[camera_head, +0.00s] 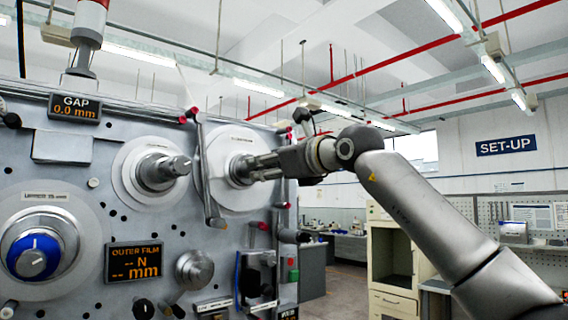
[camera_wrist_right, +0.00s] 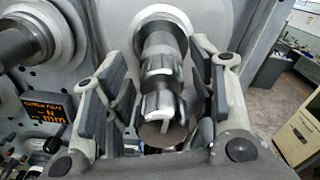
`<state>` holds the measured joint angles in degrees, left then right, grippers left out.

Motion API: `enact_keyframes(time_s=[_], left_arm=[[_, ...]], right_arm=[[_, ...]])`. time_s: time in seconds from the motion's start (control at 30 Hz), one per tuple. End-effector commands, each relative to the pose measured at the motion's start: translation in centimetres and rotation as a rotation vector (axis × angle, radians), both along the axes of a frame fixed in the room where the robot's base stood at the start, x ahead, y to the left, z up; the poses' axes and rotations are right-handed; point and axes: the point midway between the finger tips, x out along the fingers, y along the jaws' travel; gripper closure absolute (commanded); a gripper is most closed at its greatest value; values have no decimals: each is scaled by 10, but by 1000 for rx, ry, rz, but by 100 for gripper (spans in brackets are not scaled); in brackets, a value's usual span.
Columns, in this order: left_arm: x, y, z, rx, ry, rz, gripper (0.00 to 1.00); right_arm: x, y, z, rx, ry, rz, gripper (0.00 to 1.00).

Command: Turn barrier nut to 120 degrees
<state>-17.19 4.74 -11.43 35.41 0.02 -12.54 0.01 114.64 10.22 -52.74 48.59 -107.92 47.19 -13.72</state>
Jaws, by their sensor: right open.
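A metal spindle (camera_wrist_right: 162,75) sticks out of a white disc (camera_head: 219,151) on the machine's grey panel. Its outer end, with a ribbed, stepped nut-like part (camera_wrist_right: 160,105), lies between the fingers of my right gripper (camera_wrist_right: 160,82). I take this part for the barrier nut; no label on it is readable. My right gripper also shows in the head view (camera_head: 263,167), reaching in from the right at the disc. Its fingers are open, one on each side of the spindle, with gaps visible. The fingers hide much of the spindle in the head view. My left gripper is not in view.
A second spindle (camera_head: 163,171) stands left of the disc. A slanted bar (camera_head: 204,170) with red ends crosses the disc's left side. A blue knob (camera_head: 34,254), a GAP display (camera_head: 75,108) and an OUTER FILM display (camera_head: 134,261) sit on the panel. Open floor and a cabinet (camera_head: 390,260) lie right.

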Motion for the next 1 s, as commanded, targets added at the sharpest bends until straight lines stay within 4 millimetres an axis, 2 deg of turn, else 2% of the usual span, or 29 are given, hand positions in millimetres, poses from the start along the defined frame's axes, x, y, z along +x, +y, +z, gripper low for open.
enact_keyframes(time_s=[0.27, 0.7, 1.0], left_arm=[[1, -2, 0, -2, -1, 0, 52], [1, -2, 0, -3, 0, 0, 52], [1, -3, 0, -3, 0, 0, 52]], right_arm=[[-22, -18, -1, -2, -2, -2, 47], [-77, -58, -1, -1, 1, -2, 47], [-94, -69, -1, -1, 3, 0, 47]])
